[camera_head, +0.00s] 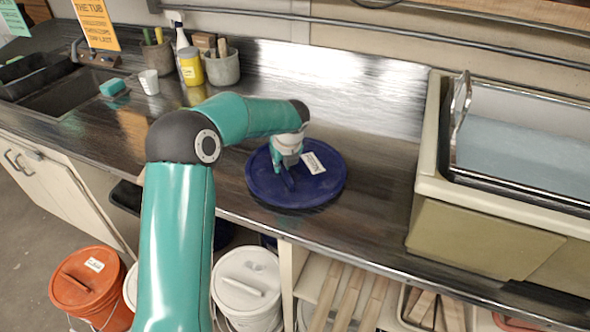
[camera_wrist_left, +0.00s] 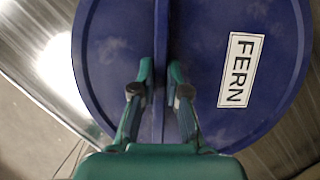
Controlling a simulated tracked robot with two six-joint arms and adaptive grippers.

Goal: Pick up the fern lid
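The fern lid (camera_head: 325,181) is a round dark blue disc with a raised straight grip bar and a white label. It is at the worktop's front edge in the head view. In the left wrist view the lid (camera_wrist_left: 115,60) fills most of the picture, and its label reads FERN. My left gripper (camera_head: 285,177) is over the middle of the lid. In the left wrist view its fingers (camera_wrist_left: 161,72) are closed in on both sides of the grip bar and appear to touch it. I cannot tell whether the lid is clear of the worktop. My right gripper is out of view.
A sink basin (camera_head: 480,215) stands at the right. Pots of tools (camera_head: 222,68), a yellow jar (camera_head: 191,68) and a white cup (camera_head: 149,82) are at the back left. An orange bucket (camera_head: 88,285) and a white bucket (camera_head: 247,285) stand below. The worktop right of the lid is clear.

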